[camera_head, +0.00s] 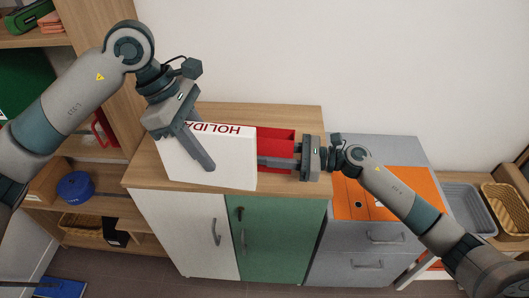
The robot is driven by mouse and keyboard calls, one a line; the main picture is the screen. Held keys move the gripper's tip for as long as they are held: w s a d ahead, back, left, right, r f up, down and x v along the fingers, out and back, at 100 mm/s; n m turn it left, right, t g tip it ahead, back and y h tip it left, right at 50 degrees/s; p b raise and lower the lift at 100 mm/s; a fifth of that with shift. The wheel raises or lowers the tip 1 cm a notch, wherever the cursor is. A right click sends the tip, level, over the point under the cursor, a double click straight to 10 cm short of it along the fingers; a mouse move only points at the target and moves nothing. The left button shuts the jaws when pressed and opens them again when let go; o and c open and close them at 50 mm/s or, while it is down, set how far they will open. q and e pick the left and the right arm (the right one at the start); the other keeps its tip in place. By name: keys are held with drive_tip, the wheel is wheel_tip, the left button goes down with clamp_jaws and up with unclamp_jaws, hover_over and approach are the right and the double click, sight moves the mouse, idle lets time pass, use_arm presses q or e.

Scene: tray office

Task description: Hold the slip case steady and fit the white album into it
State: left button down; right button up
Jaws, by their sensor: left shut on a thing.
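The white album (232,170), with red letters reading "HOLIDA" on its top edge, stands on the wooden cabinet top. My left gripper (208,165) is shut on it from above, one finger lying down its front face. The red slip case (275,134) is just right of the album, and its inside partly shows. The album's right edge meets or overlaps the case in view; I cannot tell whether any of it is inside. My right gripper (277,162) reaches in from the right, its fingers across the case's front. Whether they grip it is unclear.
The wooden cabinet top (295,115) has free room behind the case. At right, an orange folder (355,204) lies on a lower grey drawer unit (400,150). A grey bin (462,205) and a wicker basket (505,210) stand farther right. Shelves at left hold a blue round container (76,187).

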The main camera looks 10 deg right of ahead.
use_arm(q)
drive_tip(key=shift+f, duration=0.15)
use_arm(e)
drive_tip(key=shift+f, duration=0.15)
